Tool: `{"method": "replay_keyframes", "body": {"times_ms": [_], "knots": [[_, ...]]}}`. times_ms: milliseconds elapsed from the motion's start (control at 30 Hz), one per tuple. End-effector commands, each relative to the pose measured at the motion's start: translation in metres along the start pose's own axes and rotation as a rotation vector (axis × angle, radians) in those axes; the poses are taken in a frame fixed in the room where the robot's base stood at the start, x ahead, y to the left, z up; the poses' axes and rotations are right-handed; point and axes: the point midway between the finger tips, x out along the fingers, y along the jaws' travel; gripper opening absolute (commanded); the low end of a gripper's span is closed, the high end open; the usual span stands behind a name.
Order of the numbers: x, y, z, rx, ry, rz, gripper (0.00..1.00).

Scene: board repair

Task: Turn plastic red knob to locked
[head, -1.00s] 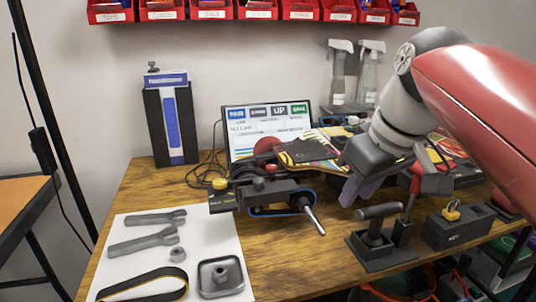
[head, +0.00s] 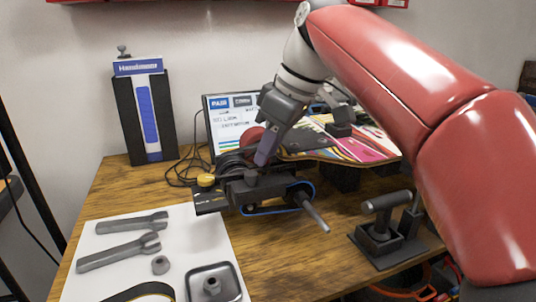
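The black mount (head: 255,188) with a blue belt (head: 292,208) and a silver axle (head: 316,216) lies on the workbench. The small red knob on top of this mount is hidden now, behind my gripper's fingers. My gripper (head: 264,157) points down at the top of the mount, right at the knob's place. I cannot tell whether its fingers touch or hold the knob, nor which way the knob is turned. A larger red round part (head: 252,138) shows behind and just left of my gripper, in front of the screen.
A monitor (head: 226,118) and a colourful skateboard deck (head: 350,143) stand behind the mount. A yellow button (head: 206,180) is at its left. A black T-handled tool holder (head: 381,230) is to the right. Wrenches (head: 122,250) lie on a white sheet (head: 190,241) at front left.

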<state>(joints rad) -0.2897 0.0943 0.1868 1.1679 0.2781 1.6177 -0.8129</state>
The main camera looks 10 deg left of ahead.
Motion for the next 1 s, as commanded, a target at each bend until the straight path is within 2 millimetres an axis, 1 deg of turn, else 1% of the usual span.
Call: {"method": "replay_keyframes", "body": {"times_ms": [33, 100, 367, 600, 867, 1000], "knots": [[0.0049, -0.0005, 0.0004, 0.0, -0.001, -0.001, 0.28], [0.0078, -0.0004, 0.0002, 0.0, 0.0, 0.0, 0.28], [0.0085, -0.0001, -0.0001, 0.0, 0.001, 0.001, 0.28], [0.0083, -0.0001, 0.0001, 0.001, 0.0, 0.001, 0.0], [0.0075, -0.0006, -0.0001, 0.019, 0.0, 0.009, 0.0], [0.0069, -0.0014, -0.0002, 0.068, 0.0, 0.03, 0.0]]}}
